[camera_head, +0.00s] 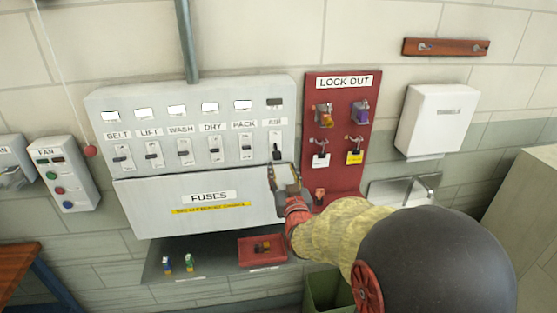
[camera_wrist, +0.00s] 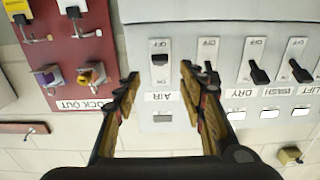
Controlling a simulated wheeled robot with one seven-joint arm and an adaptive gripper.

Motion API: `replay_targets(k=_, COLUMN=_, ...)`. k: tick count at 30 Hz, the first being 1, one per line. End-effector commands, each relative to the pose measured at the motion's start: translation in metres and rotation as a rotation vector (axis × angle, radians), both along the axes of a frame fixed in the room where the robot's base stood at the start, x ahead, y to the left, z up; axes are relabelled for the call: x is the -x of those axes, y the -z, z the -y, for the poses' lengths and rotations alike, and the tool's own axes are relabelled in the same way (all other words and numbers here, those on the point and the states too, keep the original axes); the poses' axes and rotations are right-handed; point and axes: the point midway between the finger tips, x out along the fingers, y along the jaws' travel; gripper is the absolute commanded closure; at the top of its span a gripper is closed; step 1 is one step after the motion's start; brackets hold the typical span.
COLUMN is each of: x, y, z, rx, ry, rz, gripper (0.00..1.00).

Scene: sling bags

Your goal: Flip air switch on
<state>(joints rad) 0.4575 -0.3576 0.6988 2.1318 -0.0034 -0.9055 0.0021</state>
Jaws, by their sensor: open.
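The AIR switch (camera_head: 277,152) is at the right end of the row on the grey panel. In the wrist view the switch (camera_wrist: 160,60) appears upside down, its dark lever near the OFF end of its plate. The AIR window (camera_head: 274,102) above it is dark, while the other windows are lit white. My gripper (camera_head: 285,172) is just below the switch in the head view. In the wrist view my gripper (camera_wrist: 160,75) is open and empty, one finger on each side of the switch plate. I cannot tell whether a fingertip touches the panel.
The PACK switch (camera_head: 246,147) is close on the left. The red LOCK OUT board (camera_head: 337,100) with padlocks and tags is close on the right. The FUSES cover (camera_head: 170,204) lies below the switches. A shelf (camera_head: 215,265) holds a red tray (camera_head: 245,258).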

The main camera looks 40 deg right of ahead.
Motion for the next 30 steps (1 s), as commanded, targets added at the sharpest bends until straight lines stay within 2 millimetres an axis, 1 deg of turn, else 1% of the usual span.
replay_targets(k=9, x=-0.039, y=0.001, z=0.019, rx=-0.002, ry=0.000, rz=-0.004, gripper=0.59)
replay_targets(k=15, x=-0.058, y=0.000, z=0.028, rx=-0.001, ry=0.000, rz=-0.003, gripper=0.59)
replay_targets(k=20, x=-0.064, y=0.001, z=0.031, rx=-0.001, ry=0.000, rz=-0.003, gripper=0.59)
replay_targets(k=27, x=-0.065, y=0.001, z=0.032, rx=-0.001, ry=0.000, rz=-0.003, gripper=0.59)
replay_targets(k=30, x=-0.065, y=0.001, z=0.031, rx=-0.001, ry=0.000, rz=-0.003, gripper=0.64)
